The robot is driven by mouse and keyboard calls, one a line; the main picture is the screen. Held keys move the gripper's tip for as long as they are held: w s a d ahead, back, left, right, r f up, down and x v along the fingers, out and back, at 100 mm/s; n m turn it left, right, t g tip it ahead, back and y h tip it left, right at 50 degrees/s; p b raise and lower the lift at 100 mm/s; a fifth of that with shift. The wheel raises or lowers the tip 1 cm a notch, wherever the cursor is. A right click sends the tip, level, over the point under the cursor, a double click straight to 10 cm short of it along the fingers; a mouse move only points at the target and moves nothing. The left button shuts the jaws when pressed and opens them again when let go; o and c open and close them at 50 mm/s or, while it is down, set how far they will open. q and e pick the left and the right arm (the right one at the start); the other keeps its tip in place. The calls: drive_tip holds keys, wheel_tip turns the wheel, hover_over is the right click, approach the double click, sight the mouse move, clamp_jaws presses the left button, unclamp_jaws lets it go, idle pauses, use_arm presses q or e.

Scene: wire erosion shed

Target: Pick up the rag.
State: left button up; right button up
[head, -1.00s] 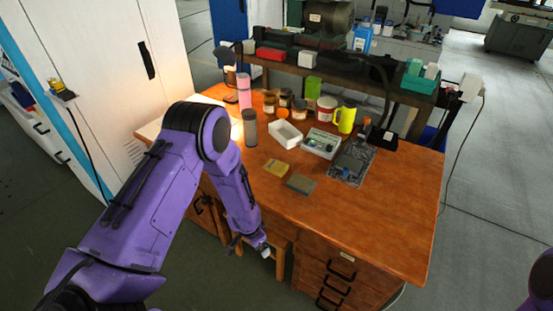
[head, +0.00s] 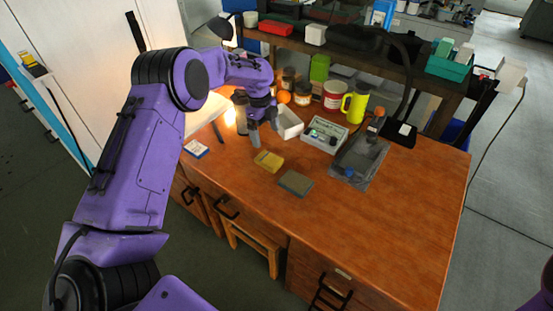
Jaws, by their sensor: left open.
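No plainly cloth-like rag stands out. A small flat yellow piece (head: 268,161) on the brown workbench (head: 380,235) may be the folded rag, but I cannot tell for sure. A flat grey-green block (head: 295,183) lies just to its right and nearer the front. My left gripper (head: 264,137) points down above the bench, just behind the yellow piece in the picture and in front of the white tray. Its fingers are apart, with nothing seen between them. My right gripper is out of view.
A white tray (head: 289,123), a meter box (head: 325,135), a yellow mug (head: 355,103) and a grey mat (head: 360,160) stand behind. A dark cylinder (head: 240,112) is left of the gripper. A small blue-white packet (head: 196,149) lies at left. The bench's front right is clear.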

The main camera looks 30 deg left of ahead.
sight(269, 158)
use_arm(q)
drive_tip(key=shift+f, duration=0.55)
drive_tip(key=f, duration=0.1)
drive_tip(key=f+p, duration=0.1)
drive_tip(key=f, duration=0.1)
drive_tip(key=shift+s+d+f, duration=0.1)
drive_tip(key=shift+s+d, duration=0.2)
drive_tip(key=shift+s, duration=0.05)
drive_tip(key=f, duration=0.1)
drive_tip(key=f+p, duration=0.1)
drive_tip(key=f, duration=0.1)
drive_tip(key=f+p, duration=0.1)
drive_tip(key=shift+d+f, duration=0.2)
drive_tip(key=shift+d, duration=0.2)
drive_tip(key=shift+s+f, duration=0.1)
drive_tip(key=shift+f, duration=0.45)
drive_tip(key=c, duration=1.1)
